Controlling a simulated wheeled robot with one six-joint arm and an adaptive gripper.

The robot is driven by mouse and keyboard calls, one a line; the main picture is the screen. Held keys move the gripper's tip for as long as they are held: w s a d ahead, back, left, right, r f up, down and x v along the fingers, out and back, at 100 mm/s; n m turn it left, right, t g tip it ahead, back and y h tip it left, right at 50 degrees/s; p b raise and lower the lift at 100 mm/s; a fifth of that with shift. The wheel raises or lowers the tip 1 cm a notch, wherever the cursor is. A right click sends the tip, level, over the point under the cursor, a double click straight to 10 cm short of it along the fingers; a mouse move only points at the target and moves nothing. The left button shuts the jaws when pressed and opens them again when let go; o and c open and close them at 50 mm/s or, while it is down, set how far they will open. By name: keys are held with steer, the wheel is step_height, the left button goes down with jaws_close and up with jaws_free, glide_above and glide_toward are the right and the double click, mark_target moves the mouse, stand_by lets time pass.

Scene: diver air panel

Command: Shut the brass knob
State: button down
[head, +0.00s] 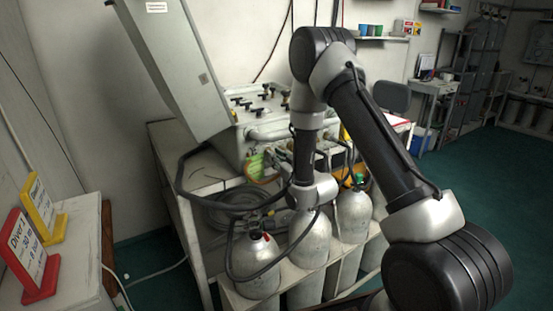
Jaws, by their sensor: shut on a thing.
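The air panel (228,146) is a pale grey case on a bench, with its tall lid (178,62) raised at the left. Several black knobs (262,96) stand on its top face. Fittings and hoses (283,156) crowd its front side, partly behind my arm. I cannot pick out the brass knob among them with certainty. My arm comes up from the lower right, bends at the top, and drops in front of the panel to a silver wrist joint. My gripper's fingers do not show; they seem hidden behind the wrist and forearm.
Several grey cylinders (256,262) stand below the panel in the bench (208,262). A thick black hose (181,190) loops at the left. Red (28,260) and yellow (43,208) signs stand on a side table (82,245). Green floor (470,180) is open at the right.

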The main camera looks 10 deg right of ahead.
steer(key=shift+m, duration=0.4)
steer(key=m, duration=0.9)
stand_by(0.5)
steer(key=c, duration=1.3)
jaws_free()
steer(key=shift+s+d, duration=0.1)
steer(key=shift+s, duration=0.05)
